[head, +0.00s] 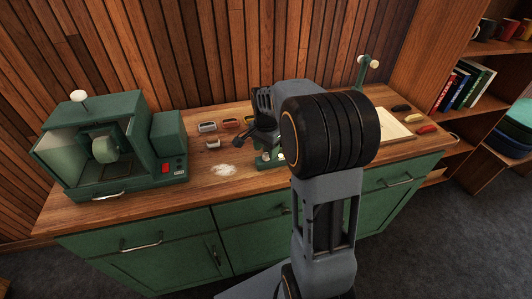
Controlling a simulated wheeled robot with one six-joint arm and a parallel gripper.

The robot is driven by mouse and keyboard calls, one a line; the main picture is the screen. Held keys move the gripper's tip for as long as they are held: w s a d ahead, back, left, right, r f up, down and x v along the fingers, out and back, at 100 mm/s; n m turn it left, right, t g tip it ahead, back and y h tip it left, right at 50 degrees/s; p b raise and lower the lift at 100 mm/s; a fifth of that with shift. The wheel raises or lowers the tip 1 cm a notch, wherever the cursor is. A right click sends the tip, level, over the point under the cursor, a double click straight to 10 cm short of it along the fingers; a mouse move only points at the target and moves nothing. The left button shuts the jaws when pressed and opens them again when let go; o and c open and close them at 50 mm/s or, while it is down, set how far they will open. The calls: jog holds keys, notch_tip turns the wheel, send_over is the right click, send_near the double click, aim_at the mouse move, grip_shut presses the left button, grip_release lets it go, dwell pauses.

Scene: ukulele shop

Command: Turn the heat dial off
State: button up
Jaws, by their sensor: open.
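A small green unit (272,160) with pale round parts sits on the wooden counter, mostly hidden behind my arm. I cannot tell whether one of these parts is the heat dial. My gripper (258,143) is open above and just left of this unit, pointing down at the counter. Its fingers look empty, and I cannot tell whether they touch anything. A green boxy machine (105,145) stands at the left, with a red switch (166,168) on its front right. No clearly marked heat dial shows in the head view.
Small coloured blocks (208,127) and a pale powdery pile (224,170) lie left of my gripper. A pale board (395,125), a green post with a white knob (367,66) and dark and red pieces are at the right. Shelves (470,60) stand beyond.

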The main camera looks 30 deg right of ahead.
jog(key=shift+f, duration=1.1)
jog(key=c, duration=0.9)
